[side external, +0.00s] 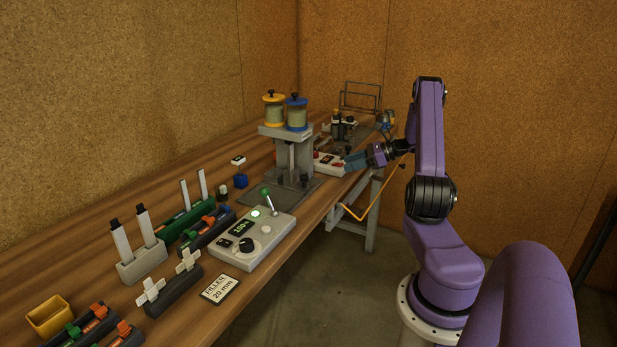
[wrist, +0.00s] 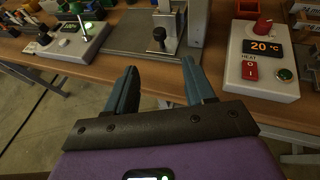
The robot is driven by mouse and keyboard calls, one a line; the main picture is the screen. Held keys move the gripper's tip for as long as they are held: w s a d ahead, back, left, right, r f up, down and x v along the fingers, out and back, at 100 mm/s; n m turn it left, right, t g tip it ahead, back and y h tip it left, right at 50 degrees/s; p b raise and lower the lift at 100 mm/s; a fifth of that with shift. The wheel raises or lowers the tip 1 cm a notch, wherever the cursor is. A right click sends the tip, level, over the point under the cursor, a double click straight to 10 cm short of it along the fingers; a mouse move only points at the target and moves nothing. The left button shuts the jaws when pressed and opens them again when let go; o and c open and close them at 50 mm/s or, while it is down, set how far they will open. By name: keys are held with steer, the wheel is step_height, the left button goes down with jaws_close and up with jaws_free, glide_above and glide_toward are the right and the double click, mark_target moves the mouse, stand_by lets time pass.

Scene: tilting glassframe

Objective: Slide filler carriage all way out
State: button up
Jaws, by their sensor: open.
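The filler station (side external: 287,140) stands mid-bench in the side view, a grey frame carrying a yellow-rimmed canister (side external: 274,110) and a blue-rimmed canister (side external: 297,113) over a flat grey base plate (side external: 258,197). In the wrist view a pale metal bracket with a black knob (wrist: 157,38) stands on the base plate (wrist: 120,40); it looks like the carriage, but I cannot tell how far out it sits. My gripper (wrist: 160,72) is open and empty, at the bench's front edge, short of the knob. It also shows in the side view (side external: 354,162).
A heat control box (wrist: 262,65) reading 20 °C stands right of the knob. A control box with a lever (wrist: 70,42) stands left. A filler card (side external: 221,289) marked 20 mm lies near the front edge. Racks and a yellow cup (side external: 49,316) occupy the near bench.

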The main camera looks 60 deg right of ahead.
mark_target(307, 176)
steer(key=x, duration=1.5)
steer(key=shift+w+a+f, duration=0.15)
steer(key=shift+w+a, duration=0.15)
jaws_close()
